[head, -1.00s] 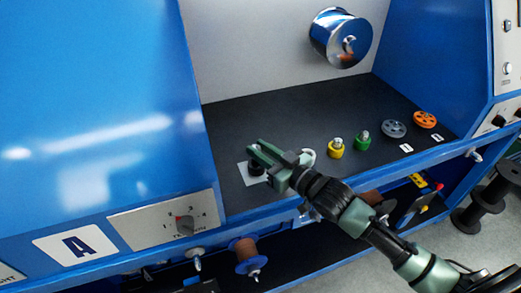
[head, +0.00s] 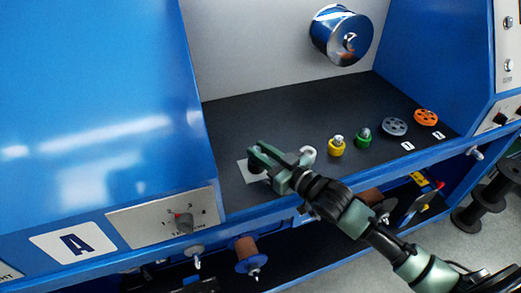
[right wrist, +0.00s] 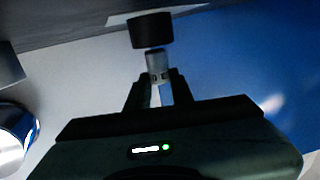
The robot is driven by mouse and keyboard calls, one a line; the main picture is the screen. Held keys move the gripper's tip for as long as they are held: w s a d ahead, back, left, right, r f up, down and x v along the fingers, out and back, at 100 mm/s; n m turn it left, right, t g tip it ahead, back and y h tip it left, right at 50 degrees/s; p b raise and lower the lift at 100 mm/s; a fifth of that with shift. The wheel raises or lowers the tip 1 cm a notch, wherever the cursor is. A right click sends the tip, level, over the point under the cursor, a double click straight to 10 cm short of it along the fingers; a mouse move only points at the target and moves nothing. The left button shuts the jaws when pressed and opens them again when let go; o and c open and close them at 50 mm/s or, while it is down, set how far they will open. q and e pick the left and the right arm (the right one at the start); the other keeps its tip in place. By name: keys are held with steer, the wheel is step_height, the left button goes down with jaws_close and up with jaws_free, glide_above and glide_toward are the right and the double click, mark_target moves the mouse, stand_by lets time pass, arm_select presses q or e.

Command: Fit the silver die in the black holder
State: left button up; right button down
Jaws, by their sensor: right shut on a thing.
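The silver die (right wrist: 157,66) is between the fingers of my right gripper (right wrist: 157,92) in the right wrist view, and the gripper is shut on it. The die's free end points at the black holder (right wrist: 152,30), with its tip very close to the holder's edge. I cannot tell whether they touch. In the head view my right gripper (head: 262,157) is low over the white plate (head: 244,172) near the front of the dark shelf. The black holder (head: 256,166) is mostly hidden behind the fingers there. My left gripper is not in view.
A yellow pot (head: 336,147), a green pot (head: 363,138), a grey pulley (head: 394,127) and an orange pulley (head: 426,117) stand right on the dark shelf (head: 290,110). A shiny spool (head: 340,36) hangs on the back wall.

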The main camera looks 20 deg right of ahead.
steer(key=shift+p, duration=0.6)
stand_by(0.7)
steer(key=shift+f, duration=0.15)
stand_by(0.3)
steer(key=shift+f+b, duration=0.75)
steer(key=shift+f, duration=0.3)
steer(key=shift+s+f, duration=0.15)
steer(key=shift+f, duration=0.25)
steer(key=c, duration=1.1)
jaws_free()
steer(key=shift+c, duration=0.2)
steer(key=shift+r, duration=0.1)
